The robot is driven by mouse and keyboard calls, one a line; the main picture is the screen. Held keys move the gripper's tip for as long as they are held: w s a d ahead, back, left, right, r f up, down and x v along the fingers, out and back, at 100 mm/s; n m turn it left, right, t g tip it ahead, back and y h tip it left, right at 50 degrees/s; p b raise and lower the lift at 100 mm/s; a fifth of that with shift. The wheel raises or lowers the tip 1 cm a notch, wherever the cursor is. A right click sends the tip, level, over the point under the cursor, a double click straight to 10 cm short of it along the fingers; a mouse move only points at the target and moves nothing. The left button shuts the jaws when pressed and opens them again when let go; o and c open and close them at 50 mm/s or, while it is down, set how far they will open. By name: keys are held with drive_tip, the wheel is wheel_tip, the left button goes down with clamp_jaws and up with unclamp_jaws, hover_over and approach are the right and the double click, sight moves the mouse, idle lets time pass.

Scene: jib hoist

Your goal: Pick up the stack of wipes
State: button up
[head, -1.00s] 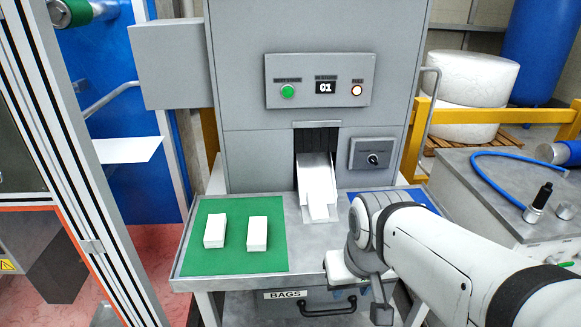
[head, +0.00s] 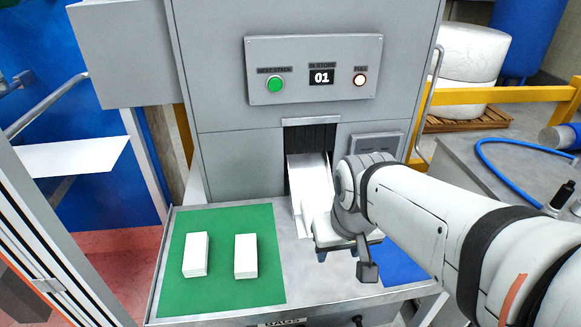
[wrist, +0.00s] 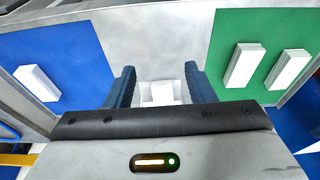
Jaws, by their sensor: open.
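A white stack of wipes (wrist: 161,94) shows between my gripper's fingers in the wrist view, at the lower end of the white chute (head: 307,172). In the head view my gripper and arm hide part of this chute end. My gripper (wrist: 158,84) is open, with its two blue fingers on either side of the stack in the picture. I cannot tell how far above the stack they are. In the head view my gripper (head: 343,252) is over the metal table, just right of the chute.
Two white stacks (head: 196,254) (head: 246,256) lie on the green mat (head: 222,222) at left. Another white stack (wrist: 37,82) lies on the blue mat (wrist: 75,42). The grey machine (head: 235,160) stands behind the table; its display reads 01 and the FULL lamp (head: 360,80) glows.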

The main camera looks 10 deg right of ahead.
sight(314, 211)
drive_tip(key=o, duration=0.5)
drive_tip(key=w+p, duration=0.2)
drive_tip(key=w, duration=0.6)
drive_tip(key=shift+w+d, duration=0.1)
drive_tip(key=shift+w, duration=0.1)
drive_tip(key=shift+c, duration=0.2)
drive_tip(key=shift+t, duration=0.4)
drive_tip(key=w+f, duration=0.1)
drive_tip(key=w, duration=0.2)
drive_tip(key=w+f+p, duration=0.1)
drive_tip(key=w, duration=0.2)
drive_tip(key=w+f, duration=0.1)
drive_tip(key=w, duration=0.2)
drive_tip(key=shift+w+a, duration=0.15)
drive_tip(key=shift+a, duration=0.1)
drive_tip(key=shift+w+d+p+x, duration=0.15)
drive_tip(key=shift+p+x, duration=0.3)
drive_tip(key=shift+x, duration=1.8)
drive_tip(key=shift+w+d+p+x, duration=0.15)
drive_tip(key=shift+p+x, duration=0.25)
drive_tip(key=shift+x, duration=1.85)
